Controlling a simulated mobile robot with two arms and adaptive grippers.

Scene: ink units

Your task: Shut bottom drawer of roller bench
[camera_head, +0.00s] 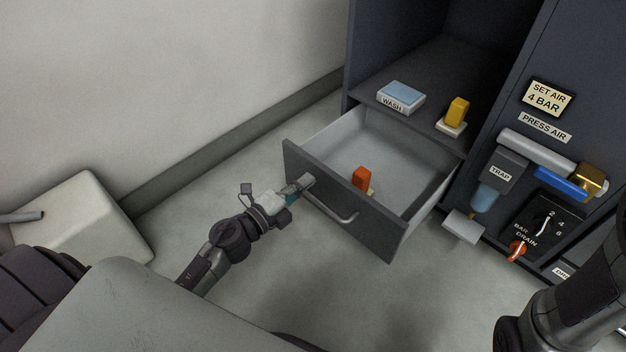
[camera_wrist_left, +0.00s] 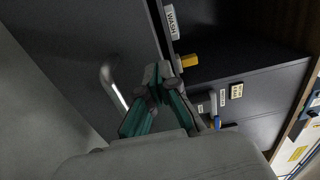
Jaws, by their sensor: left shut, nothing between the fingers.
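The bottom drawer (camera_head: 340,210) of the dark bench is pulled out, and its grey inside shows. An orange object (camera_head: 362,178) on a pale base stands inside it. A curved bar handle (camera_head: 335,208) is on the drawer front, and it also shows in the left wrist view (camera_wrist_left: 112,80). My left gripper (camera_head: 304,183) is shut and empty at the drawer front, near the handle's left end. I cannot tell whether it touches the front. In the left wrist view my left gripper (camera_wrist_left: 157,76) has its fingertips together. My right gripper is not in view; only part of the right arm shows at lower right.
Above the drawer, an open shelf holds a box labelled WASH (camera_head: 401,97) and a yellow object (camera_head: 457,112). To the right is a panel with a TRAP unit (camera_head: 498,172) and a drain dial (camera_head: 540,226). A pale block (camera_head: 85,225) stands at left. The floor before the drawer is clear.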

